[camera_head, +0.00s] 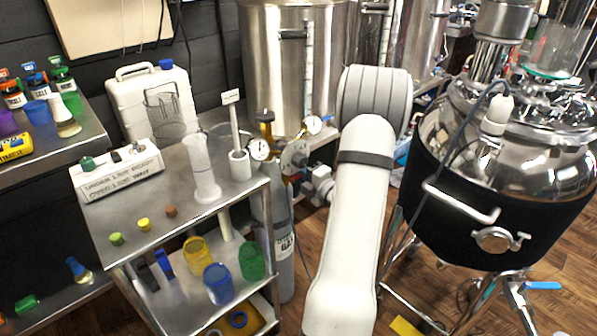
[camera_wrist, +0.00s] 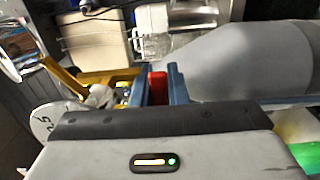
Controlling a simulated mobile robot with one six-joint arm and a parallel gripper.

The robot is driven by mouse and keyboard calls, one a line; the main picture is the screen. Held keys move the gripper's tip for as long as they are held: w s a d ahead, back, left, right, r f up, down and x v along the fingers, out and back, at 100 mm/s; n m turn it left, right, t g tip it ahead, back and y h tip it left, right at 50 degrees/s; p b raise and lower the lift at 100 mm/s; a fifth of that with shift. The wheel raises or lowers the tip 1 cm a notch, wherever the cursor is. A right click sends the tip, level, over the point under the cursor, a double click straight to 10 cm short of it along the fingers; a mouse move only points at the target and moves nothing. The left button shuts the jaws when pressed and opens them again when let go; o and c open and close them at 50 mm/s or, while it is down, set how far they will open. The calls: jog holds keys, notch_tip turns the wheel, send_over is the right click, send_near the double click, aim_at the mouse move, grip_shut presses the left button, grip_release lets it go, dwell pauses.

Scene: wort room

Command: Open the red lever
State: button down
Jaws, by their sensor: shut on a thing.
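The red lever (camera_wrist: 158,88) shows in the wrist view as a small red block between the two blue fingers of my gripper (camera_wrist: 157,84). My gripper is shut on it, with a finger on each side. A brass fitting (camera_wrist: 65,78) lies just left of the fingers, with a round gauge (camera_wrist: 42,120) at the left edge. In the head view, my white arm reaches toward the gauges (camera_head: 259,149) on the gas cylinder (camera_head: 278,250). I cannot make out the red lever there. How far the lever is turned cannot be told.
A metal cart (camera_head: 110,232) with a labelled box (camera_head: 118,172) and coloured jars stands left of the cylinder. A steel tank (camera_head: 290,60) stands behind. A black-jacketed kettle (camera_head: 460,225) stands to the right of my arm. Wooden floor shows between them.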

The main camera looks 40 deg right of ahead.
jog(key=shift+d+f, duration=0.1)
jog(key=m+b, duration=0.1)
jog(key=f+m+b, duration=0.1)
jog(key=m, duration=0.1)
jog(key=shift+f, duration=0.1)
jog(key=shift+a+f+m+b, duration=0.1)
jog(key=shift+a+f+m, duration=0.1)
jog(key=shift+m, duration=0.6)
jog(key=shift+a+f+m+b, duration=0.15)
jog(key=shift+f+m, duration=0.05)
jog(key=shift+m, duration=0.6)
jog(key=shift+a+f+m+b, duration=0.1)
jog(key=shift+a+f+m, duration=0.1)
jog(key=shift+m, duration=0.6)
jog(key=c, duration=1.4)
grip_release()
jog(key=shift+c, duration=0.2)
jog(key=s+p, duration=0.1)
jog(key=s, duration=0.7)
jog(key=shift+d, duration=0.3)
